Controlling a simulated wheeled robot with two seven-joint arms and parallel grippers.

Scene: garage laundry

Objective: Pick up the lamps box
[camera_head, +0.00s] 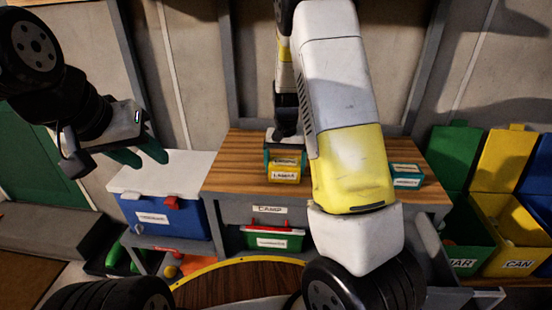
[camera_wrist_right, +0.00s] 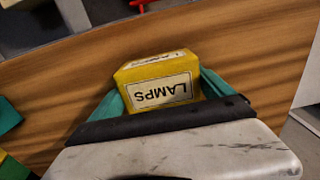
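The lamps box (camera_head: 284,172) is small and yellow with white labels; it is at the wooden worktop in the head view. In the right wrist view the box (camera_wrist_right: 158,88) shows its LAMPS label upside down. My right gripper (camera_head: 286,150) comes down over it from above. Its teal fingers lie flush against two opposite sides of the box, with no gap visible. Whether the box touches the worktop is hard to tell. My left gripper (camera_head: 139,154) is open and empty, in the air above the blue cooler's white lid.
The wooden worktop (camera_head: 235,165) also holds a teal labelled box (camera_head: 406,182) right of my arm. A blue cooler (camera_head: 165,217) stands at left. A green-and-red case (camera_head: 272,241) sits on the shelf below. Green and yellow bins (camera_head: 505,225) stand at right.

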